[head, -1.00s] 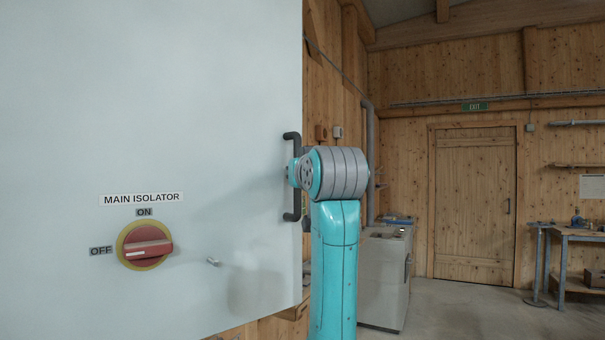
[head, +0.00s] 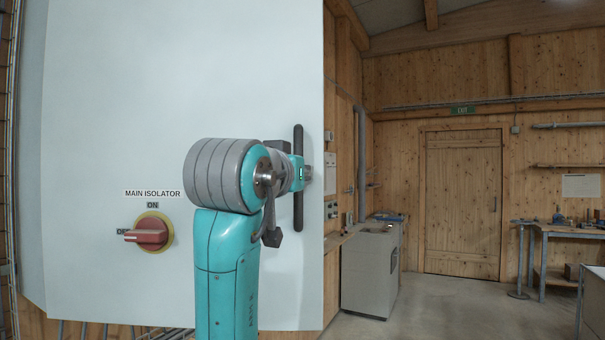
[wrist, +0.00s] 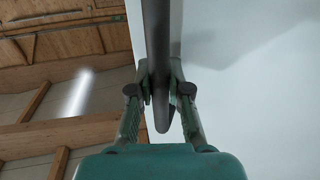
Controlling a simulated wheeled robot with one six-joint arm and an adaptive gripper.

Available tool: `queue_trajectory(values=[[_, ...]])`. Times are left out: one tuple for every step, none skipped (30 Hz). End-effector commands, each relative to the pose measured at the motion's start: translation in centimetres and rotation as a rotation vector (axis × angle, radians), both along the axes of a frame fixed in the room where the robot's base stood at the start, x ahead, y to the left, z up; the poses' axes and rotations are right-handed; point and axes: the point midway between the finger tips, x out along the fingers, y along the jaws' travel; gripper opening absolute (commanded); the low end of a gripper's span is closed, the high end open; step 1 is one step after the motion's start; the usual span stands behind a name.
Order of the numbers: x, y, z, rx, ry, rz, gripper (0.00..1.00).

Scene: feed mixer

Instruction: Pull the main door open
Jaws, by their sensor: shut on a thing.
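The main door is a large pale grey-white panel (head: 150,90) that fills the left half of the head view. A dark vertical bar handle (head: 298,140) stands near its right edge. My gripper (head: 303,173) is shut on the handle at about mid-height, reaching it from the left in the picture. In the wrist view my gripper's two fingers (wrist: 160,88) close on both sides of the dark bar (wrist: 157,40). The pale door face lies to the right there. My arm covers part of the door's lower middle, and the finger contact is small in the head view.
A red isolator knob (head: 148,236) on a yellow ring sits on the door, left of my arm, and partly covers the OFF label. A grey cabinet (head: 368,272) stands right of the door. Open floor (head: 445,305) extends toward a workbench (head: 565,232).

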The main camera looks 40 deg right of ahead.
Motion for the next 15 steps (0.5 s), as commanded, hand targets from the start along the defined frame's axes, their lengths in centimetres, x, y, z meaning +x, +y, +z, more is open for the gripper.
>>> queue_trajectory(values=[[-0.9,1.3,0.0,0.001,-0.001,-0.023,0.00],[-1.5,1.9,0.0,0.000,-0.001,-0.040,0.00],[-2.3,2.8,0.0,0.000,-0.001,-0.063,0.00],[-3.0,3.4,0.0,0.000,-0.001,-0.082,0.00],[-3.6,4.2,0.0,0.000,0.000,-0.099,0.00],[-4.4,5.1,0.0,0.000,0.000,-0.122,0.00],[-5.0,5.8,0.0,-0.001,0.000,-0.140,0.00],[-5.6,6.5,0.0,-0.001,0.000,-0.158,0.00],[-6.4,7.5,0.0,-0.001,0.000,-0.182,0.00],[-7.0,8.3,0.0,-0.001,0.000,-0.198,0.00],[-7.6,9.1,0.0,-0.001,0.001,-0.216,0.00],[-8.3,10.1,0.0,-0.001,0.002,-0.239,0.00],[-8.8,10.8,0.0,-0.002,0.003,-0.257,0.00],[-9.3,11.6,0.0,-0.002,0.003,-0.274,0.00],[-10.0,12.6,0.0,-0.002,0.001,-0.296,0.00]])
